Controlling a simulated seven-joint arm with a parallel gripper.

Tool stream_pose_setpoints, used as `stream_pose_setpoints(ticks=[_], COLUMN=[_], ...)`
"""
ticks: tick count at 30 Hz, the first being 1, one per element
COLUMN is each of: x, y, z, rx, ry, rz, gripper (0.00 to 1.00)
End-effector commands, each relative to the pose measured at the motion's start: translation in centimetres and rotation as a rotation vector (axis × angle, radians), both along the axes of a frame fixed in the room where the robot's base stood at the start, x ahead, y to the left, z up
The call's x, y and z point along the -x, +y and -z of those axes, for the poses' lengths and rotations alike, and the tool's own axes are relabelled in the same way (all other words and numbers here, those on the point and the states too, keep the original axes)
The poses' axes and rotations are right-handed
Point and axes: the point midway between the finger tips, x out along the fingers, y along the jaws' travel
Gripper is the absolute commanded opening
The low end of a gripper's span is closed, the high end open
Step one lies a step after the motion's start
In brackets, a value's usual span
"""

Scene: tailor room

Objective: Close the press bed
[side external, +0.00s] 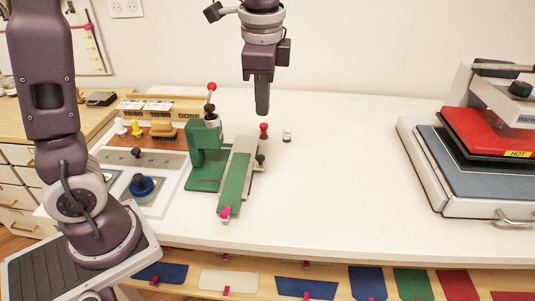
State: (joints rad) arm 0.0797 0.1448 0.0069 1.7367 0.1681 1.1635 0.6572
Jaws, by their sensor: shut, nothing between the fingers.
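The press (490,130) stands at the right of the table, with a red upper plate marked HOT. Its bed (450,180) is a blue-grey pad in a pale frame and sticks out to the front and left from under the red plate. A metal handle (515,218) is on the bed's front edge, near the right picture edge. My gripper (262,112) is shut and empty, pointing down above the middle-left of the table, well left of the press and touching nothing. The back right of the press is cut off by the picture.
A green hand tool (207,160) with a red-knobbed lever and a green-topped arm stands left of centre. A red-knobbed pin (263,131) and a small white piece (287,135) stand below my gripper. The white table (345,190) is clear between these and the press. Coloured pieces lie on the lower front shelf (335,277).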

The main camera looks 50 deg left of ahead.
Motion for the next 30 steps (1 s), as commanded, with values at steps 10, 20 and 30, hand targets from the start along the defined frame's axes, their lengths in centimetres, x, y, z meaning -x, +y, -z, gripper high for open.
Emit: stream_pose_setpoints(ticks=[10, 20, 30], x=[-9.6, -9.0, -8.0], y=[-0.1, 1.4, 4.7], z=[10.0, 15.2, 20.0], rx=[-0.133, -0.133, -0.132], ry=[0.295, 0.303, 0.298], rz=[0.425, 0.429, 0.426], gripper=[0.00, 0.00, 0.00])
